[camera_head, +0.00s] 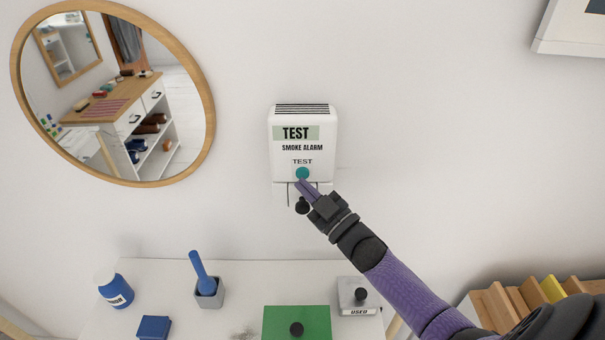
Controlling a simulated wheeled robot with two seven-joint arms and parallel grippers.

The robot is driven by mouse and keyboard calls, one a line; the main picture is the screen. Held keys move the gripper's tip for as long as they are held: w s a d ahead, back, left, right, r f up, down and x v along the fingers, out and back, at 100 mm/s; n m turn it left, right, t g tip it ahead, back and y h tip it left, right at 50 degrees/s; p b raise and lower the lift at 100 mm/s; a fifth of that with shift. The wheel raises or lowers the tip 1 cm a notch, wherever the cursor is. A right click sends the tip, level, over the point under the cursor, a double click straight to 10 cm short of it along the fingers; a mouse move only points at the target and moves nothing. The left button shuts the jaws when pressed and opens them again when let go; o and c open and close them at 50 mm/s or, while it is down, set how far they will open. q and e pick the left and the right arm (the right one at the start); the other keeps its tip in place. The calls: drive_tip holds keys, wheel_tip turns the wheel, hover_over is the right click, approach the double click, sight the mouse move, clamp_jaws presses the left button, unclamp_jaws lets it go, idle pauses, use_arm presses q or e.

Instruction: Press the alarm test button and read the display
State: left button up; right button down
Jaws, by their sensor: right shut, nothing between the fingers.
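The white smoke alarm (302,161) is fixed to the wall in the middle of the head view. Its display (296,133) is a pale green strip that reads "TEST", with "SMOKE ALARM" printed below. The round teal test button (302,173) is low on its front, under a small "TEST" label. My right gripper (302,185) is shut and empty, its fingertips at the lower edge of the button. I cannot tell whether they touch it or whether it is pressed in. My left gripper is not in view.
Below is a white desk (150,270) with a blue bottle (116,291), a blue box (154,327), a grey holder (209,294) with a blue handle, a green box (296,320) and a grey "USED" box (357,295). A round mirror (205,75) hangs at left.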

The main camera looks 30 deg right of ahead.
drive_tip(key=shift+w, duration=0.15)
idle(0.8)
drive_tip(key=shift+w+d+b, duration=0.2)
drive_tip(key=shift+w+b, duration=0.05)
drive_tip(key=shift+b, duration=0.05)
drive_tip(key=shift+w+d+b, duration=0.25)
drive_tip(key=shift+w+b, duration=0.1)
idle(0.6)
drive_tip(key=shift+s+a, duration=0.1)
drive_tip(key=shift+s+a+p, duration=0.35)
drive_tip(key=shift+s+p, duration=0.25)
drive_tip(key=shift+p, duration=0.05)
drive_tip(key=s+a+p, duration=0.1)
drive_tip(key=s+p, duration=0.1)
drive_tip(key=s, duration=0.1)
drive_tip(key=s+a+p, duration=0.1)
drive_tip(key=shift+s+a, duration=0.15)
drive_tip(key=shift+a, duration=0.2)
